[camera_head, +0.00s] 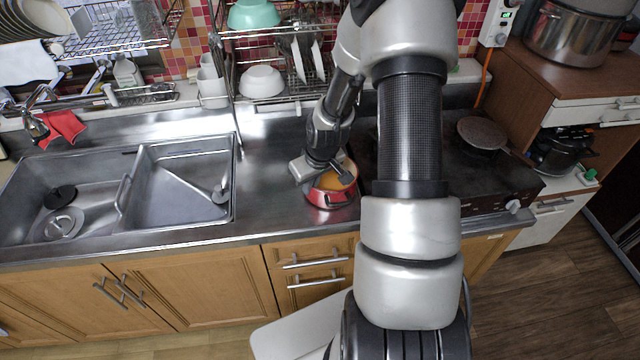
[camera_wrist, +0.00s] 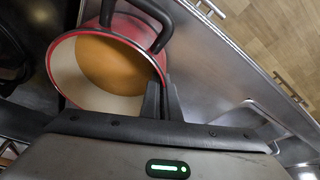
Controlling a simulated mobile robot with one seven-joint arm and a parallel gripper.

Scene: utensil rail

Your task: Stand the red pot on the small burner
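The red pot (camera_head: 328,199) is at the counter's front, left of the stove, with a cream and orange inside. It also shows in the wrist view (camera_wrist: 72,75), with a black loop handle at its top. My gripper (camera_wrist: 162,84) has its two dark fingers close together at the pot's rim, one on each side of the wall. In the head view my gripper (camera_head: 343,172) comes down over the pot from behind. I cannot tell whether the pot touches the counter. The small burner is not clearly visible; my arm hides much of the stove (camera_head: 490,185).
A dark pan (camera_head: 482,133) sits on the stove's right side. The sink (camera_head: 185,185) lies to the left, with bare counter (camera_head: 270,180) between it and the pot. A dish rack (camera_head: 285,85) with bowls stands behind. A wooden cabinet (camera_head: 525,95) stands right of the stove.

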